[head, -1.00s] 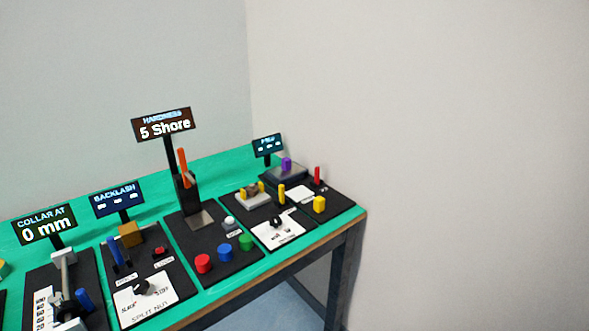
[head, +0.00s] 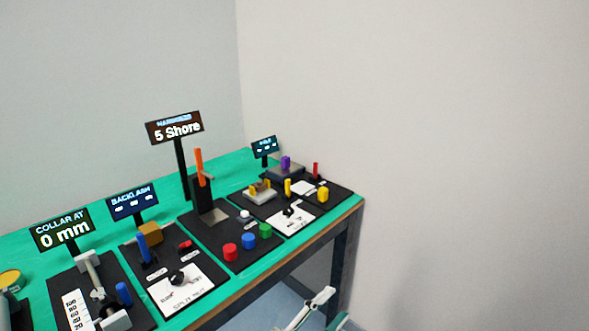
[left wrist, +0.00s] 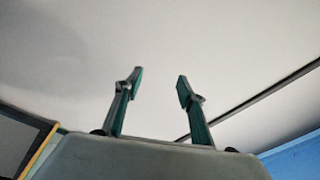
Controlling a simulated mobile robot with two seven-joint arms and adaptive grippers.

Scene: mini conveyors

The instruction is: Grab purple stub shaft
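The purple stub shaft (head: 285,162) stands upright on a dark raised block at the far right end of the bench. It is small in the head view and nothing covers it. My left gripper (head: 336,305) shows at the bottom of the head view, in front of the bench and well apart from the shaft. In the left wrist view my left gripper (left wrist: 160,84) has its two fingers wide apart with nothing between them. The shaft is not in the left wrist view. My right gripper is not in view.
The bench has a green top (head: 110,200) with several dark panels. Close to the shaft are a small display (head: 264,147), a red peg (head: 316,170) and a yellow block (head: 322,194). A taller display reading 5 Shore (head: 175,128) stands farther left. The floor right of the bench looks free.

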